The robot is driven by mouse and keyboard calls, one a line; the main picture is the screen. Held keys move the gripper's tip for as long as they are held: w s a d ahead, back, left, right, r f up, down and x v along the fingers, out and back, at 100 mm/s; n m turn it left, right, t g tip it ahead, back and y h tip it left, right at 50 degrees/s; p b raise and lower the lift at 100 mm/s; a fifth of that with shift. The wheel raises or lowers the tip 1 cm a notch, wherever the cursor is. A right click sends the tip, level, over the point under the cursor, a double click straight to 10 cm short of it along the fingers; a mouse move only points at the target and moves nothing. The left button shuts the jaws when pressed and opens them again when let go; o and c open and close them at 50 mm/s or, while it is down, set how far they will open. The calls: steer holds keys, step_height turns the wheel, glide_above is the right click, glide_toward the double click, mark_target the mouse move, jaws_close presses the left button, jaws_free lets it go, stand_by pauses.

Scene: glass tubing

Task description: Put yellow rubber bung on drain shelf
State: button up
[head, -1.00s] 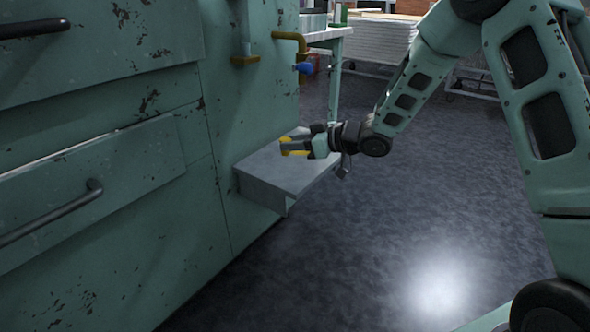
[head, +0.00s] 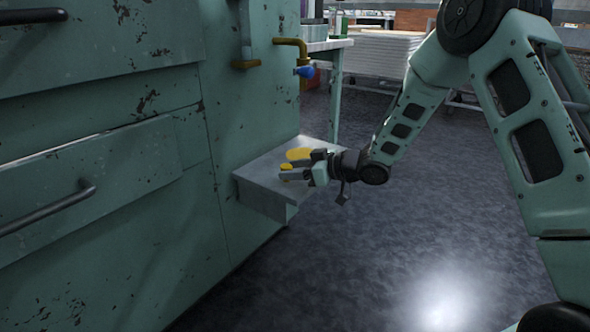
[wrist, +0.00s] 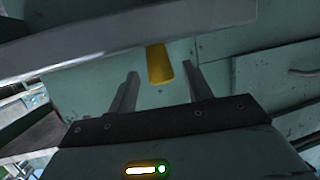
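The yellow rubber bung (head: 299,154) shows over the top of the grey drain shelf (head: 262,178), partly hidden by a finger in the head view. My gripper (head: 285,170) is low over the shelf, its fingers pointing left toward the cabinet. In the wrist view the bung (wrist: 158,66) lies between the lines of the two fingers, mostly beyond their tips, with a gap on each side. My gripper (wrist: 159,82) is open there. A grey slab, seemingly the shelf (wrist: 110,48), crosses the top of that view. I cannot tell exactly how the bung rests.
The green cabinet wall (head: 225,110) stands behind the shelf, with drawer handles (head: 50,215) at left. A brass pipe with a blue tap (head: 305,71) juts out above the shelf. A bench (head: 335,45) stands behind. The floor at right is clear.

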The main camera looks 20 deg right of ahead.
steer(key=shift+r, duration=0.2)
steer(key=p+v, duration=0.6)
steer(key=v, duration=0.6)
steer(key=s+a+r+m+g+h, duration=0.1)
steer(key=s+a+r+h, duration=0.15)
steer(key=a, duration=0.25)
steer(key=s+a+r+g+h, duration=0.1)
steer(key=s+a+g+h, duration=0.1)
steer(key=s+a+h, duration=0.3)
steer(key=s+a+r+g+h, duration=0.1)
steer(key=s+a+g, duration=0.1)
steer(key=s, duration=1.1)
steer(key=s+a+r+g+h, duration=0.1)
steer(key=s+a+g, duration=0.2)
steer(key=s, duration=0.9)
steer(key=shift+s+a+m+g, duration=0.3)
steer(key=shift+s+m+g, duration=0.1)
steer(key=shift+g, duration=0.6)
steer(key=shift+r+h, duration=0.2)
steer(key=shift+h, duration=0.05)
